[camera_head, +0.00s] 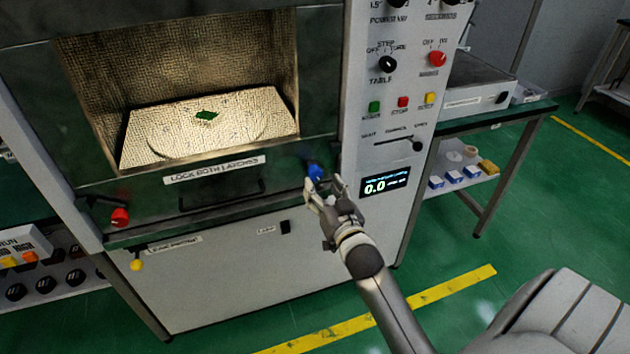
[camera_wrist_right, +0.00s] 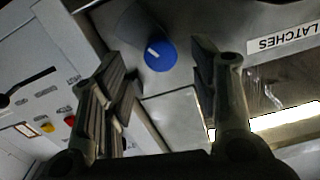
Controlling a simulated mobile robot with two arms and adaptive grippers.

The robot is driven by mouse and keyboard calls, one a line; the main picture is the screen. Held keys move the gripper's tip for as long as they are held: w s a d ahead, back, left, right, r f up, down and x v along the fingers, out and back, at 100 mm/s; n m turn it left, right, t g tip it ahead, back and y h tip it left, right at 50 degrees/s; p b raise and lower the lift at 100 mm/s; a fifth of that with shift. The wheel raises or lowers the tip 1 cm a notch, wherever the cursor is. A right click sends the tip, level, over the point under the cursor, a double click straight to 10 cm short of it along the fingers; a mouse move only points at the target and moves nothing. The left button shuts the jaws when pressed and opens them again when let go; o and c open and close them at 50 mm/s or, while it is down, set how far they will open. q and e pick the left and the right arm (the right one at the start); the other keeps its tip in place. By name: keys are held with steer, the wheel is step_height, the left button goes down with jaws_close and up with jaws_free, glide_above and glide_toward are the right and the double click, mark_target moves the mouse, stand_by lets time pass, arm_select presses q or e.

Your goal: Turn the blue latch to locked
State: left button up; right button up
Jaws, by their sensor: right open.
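The blue latch (camera_head: 315,171) is a round blue knob at the lower right corner of the microwave door. In the right wrist view the blue latch (camera_wrist_right: 160,55) shows a white mark on its face and lies beyond and between the fingers. My right gripper (camera_head: 325,188) is open, just in front of and below the latch in the head view. In the wrist view the right gripper (camera_wrist_right: 160,85) has its fingers spread apart with nothing between them at the tips. I cannot tell whether a finger touches the latch. My left gripper is not in view.
A red latch (camera_head: 120,217) is at the door's lower left. A label reading "LOCK BOTH LATCHES" (camera_head: 214,170) and a dark handle (camera_head: 222,194) lie between them. A control panel (camera_head: 400,100) with a lit display (camera_head: 385,184) stands right of the blue latch. A green item (camera_head: 207,115) is inside the chamber.

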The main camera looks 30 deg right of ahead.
mark_target(316, 177)
steer(key=b+x, duration=0.1)
steer(key=x, duration=0.3)
steer(key=shift+f, duration=0.15)
steer(key=shift+b+x, duration=0.5)
steer(key=shift+x, duration=0.25)
steer(key=c, duration=1)
steer(key=shift+c, duration=0.2)
